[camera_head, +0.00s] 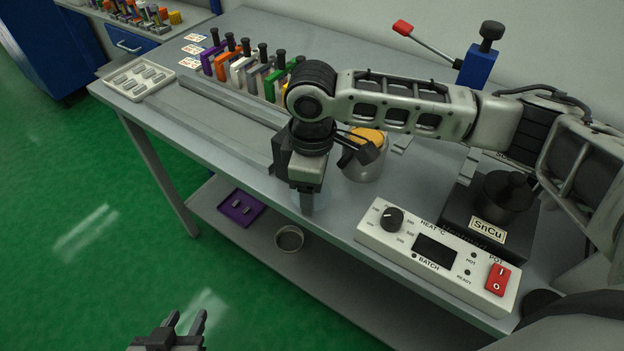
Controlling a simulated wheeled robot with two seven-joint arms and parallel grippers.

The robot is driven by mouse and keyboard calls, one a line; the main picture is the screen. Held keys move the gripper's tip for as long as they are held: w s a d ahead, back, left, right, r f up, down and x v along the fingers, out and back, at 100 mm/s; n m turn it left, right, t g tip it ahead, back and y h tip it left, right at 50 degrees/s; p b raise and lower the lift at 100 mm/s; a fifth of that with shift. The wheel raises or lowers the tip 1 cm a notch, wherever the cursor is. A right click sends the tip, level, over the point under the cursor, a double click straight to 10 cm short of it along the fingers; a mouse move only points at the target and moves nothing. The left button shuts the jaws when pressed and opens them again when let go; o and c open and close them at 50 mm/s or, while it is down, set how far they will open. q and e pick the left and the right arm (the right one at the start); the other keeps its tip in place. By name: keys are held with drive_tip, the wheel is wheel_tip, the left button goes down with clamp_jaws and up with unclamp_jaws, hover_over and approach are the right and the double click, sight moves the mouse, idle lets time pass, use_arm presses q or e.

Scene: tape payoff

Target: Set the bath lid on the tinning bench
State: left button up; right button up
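The solder bath (462,216), labelled SnCu, stands at the right of the grey tinning bench (250,159). A dark round piece (507,194), which looks like the bath lid, sits on top of it, partly in the shadow of my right arm. My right gripper (307,207) points down over the bench's front edge, left of the bath and well apart from it. It shows edge-on, so its finger gap is hidden. My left gripper (187,322) is at the bottom left, over the green floor, away from the bench. Its two fingers are apart with nothing between them.
A heat control box (437,250) stands before the bath. A can (365,166) with a yellow top is behind my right gripper. Coloured clamps (243,70) and a pale tray (139,78) stand at the back left. A purple tray (240,208) and round tin (289,239) are on the lower shelf.

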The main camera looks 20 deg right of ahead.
drive_tip(key=shift+f, duration=0.3)
idle(0.5)
drive_tip(key=o, duration=1.3)
drive_tip(key=shift+r+p, duration=1.45)
drive_tip(key=shift+p, duration=0.4)
drive_tip(key=shift+r+p, duration=0.75)
drive_tip(key=shift+r, duration=1.35)
